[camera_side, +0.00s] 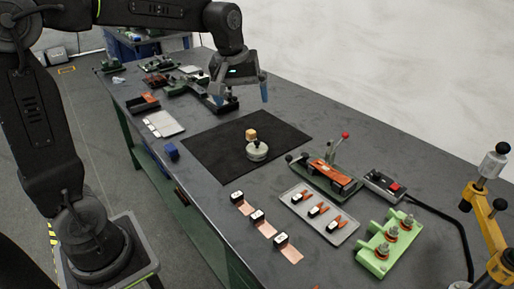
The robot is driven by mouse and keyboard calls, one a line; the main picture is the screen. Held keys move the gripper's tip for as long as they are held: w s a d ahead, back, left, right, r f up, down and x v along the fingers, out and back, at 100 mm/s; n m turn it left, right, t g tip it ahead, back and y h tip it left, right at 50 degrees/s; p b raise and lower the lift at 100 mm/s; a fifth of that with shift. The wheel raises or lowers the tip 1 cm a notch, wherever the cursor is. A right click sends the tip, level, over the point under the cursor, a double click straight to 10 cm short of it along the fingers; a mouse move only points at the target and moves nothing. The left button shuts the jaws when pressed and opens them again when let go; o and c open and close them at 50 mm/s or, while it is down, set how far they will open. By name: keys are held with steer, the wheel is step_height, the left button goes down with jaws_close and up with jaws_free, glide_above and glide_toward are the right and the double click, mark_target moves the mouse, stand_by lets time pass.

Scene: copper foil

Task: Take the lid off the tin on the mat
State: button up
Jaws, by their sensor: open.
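The black mat (213,151) lies flat near the middle of the dark workbench. A small round silvery tin (257,153) stands on its front right part. A small tan wooden block (251,134) shows just behind or on top of the tin; I cannot tell whether they touch. The seam between the tin and its lid is too small to make out. My gripper (242,97) is open, with its blue-tipped fingers pointing down. It hangs above the far part of the mat, apart from the tin, and nothing shows between its fingers.
A tray with small parts (318,214) and a green fixture (386,244) stand at the right front. An orange clamp device (332,174) with levers is right of the mat. Copper strips with black-and-white blocks (265,226) lie in front.

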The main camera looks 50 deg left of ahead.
steer(key=w+a+f+n+g, duration=0.2)
steer(key=w+a+f+n, duration=0.35)
steer(key=w, duration=0.35)
steer(key=n, duration=0.3)
glide_above(256, 143)
steer(key=w, duration=0.1)
step_height(256, 143, down, 6)
steer(key=shift+g, duration=0.3)
steer(key=f, duration=0.5)
steer(key=a+f, duration=0.1)
steer(key=f, duration=0.2)
steer(key=shift+w+f, duration=0.15)
steer(key=shift+f, duration=0.05)
steer(key=shift+s+f, duration=0.15)
steer(key=shift+f, duration=1.15)
steer(key=shift+s+f, duration=0.1)
steer(key=shift+f, duration=1.15)
steer(key=c, duration=0.8)
